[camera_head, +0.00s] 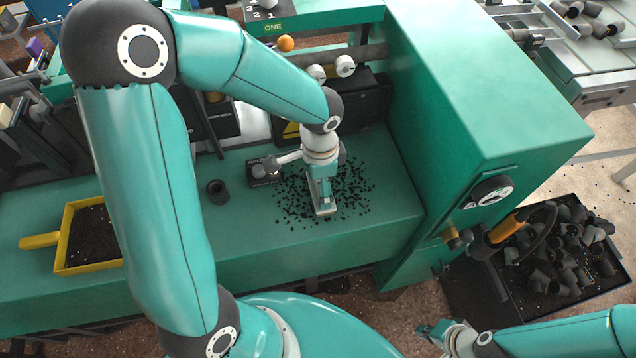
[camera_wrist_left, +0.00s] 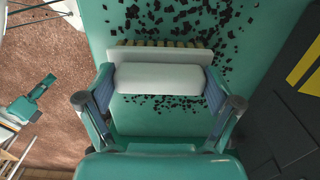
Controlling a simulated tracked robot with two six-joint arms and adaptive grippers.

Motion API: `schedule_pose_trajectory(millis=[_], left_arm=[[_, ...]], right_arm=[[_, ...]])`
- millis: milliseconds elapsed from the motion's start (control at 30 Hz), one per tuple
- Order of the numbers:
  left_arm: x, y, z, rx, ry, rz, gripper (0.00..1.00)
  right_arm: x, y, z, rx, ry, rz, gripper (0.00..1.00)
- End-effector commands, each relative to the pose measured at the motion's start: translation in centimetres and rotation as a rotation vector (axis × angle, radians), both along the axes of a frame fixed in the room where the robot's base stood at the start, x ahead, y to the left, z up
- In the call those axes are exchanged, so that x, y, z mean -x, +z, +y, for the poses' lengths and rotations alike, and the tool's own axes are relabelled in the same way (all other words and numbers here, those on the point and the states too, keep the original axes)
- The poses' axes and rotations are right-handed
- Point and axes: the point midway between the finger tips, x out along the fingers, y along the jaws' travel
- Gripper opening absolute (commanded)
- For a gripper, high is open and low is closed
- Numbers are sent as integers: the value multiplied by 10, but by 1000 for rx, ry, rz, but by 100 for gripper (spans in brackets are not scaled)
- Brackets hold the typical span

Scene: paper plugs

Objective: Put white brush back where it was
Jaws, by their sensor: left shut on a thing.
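The white brush (camera_wrist_left: 160,78) lies crosswise between the fingers of my left gripper (camera_wrist_left: 160,92) in the left wrist view, with a row of dark and tan bristles along its far edge. My left gripper (camera_head: 322,198) is shut on it, low over the green machine bed (camera_head: 390,218), among scattered black granules (camera_head: 350,192). In the head view the gripper hides most of the brush. I cannot tell whether the bristles touch the bed. My right gripper (camera_head: 434,332) is at the bottom of the head view, away from the bed; its finger opening is unclear.
A yellow scoop (camera_head: 64,238) holding black granules stands on the bed at left. A dark plug (camera_head: 217,190) stands left of the granules. A tall green cabinet (camera_head: 480,90) bounds the bed on the right. A black tray of dark fittings (camera_head: 560,250) sits lower right.

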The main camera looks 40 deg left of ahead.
Motion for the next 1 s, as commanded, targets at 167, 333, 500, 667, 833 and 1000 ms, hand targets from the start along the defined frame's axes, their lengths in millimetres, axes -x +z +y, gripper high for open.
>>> schedule_pose_trajectory(millis=[167,333,500,667,833,1000], left_arm=[[0,-9,0,1,2,-1,54],[0,-9,0,1,1,-2,54],[0,-11,0,1,1,-2,100],[0,-11,0,1,1,-1,100],[0,-10,0,1,1,-1,100],[-1,-1,0,0,1,-5,100]], right_arm=[[0,-1,0,0,0,0,0],[0,-1,0,0,0,0,0],[0,-3,0,0,0,0,0],[0,-3,0,0,0,0,0],[0,-2,0,0,0,0,0],[0,0,0,0,0,0,0]])
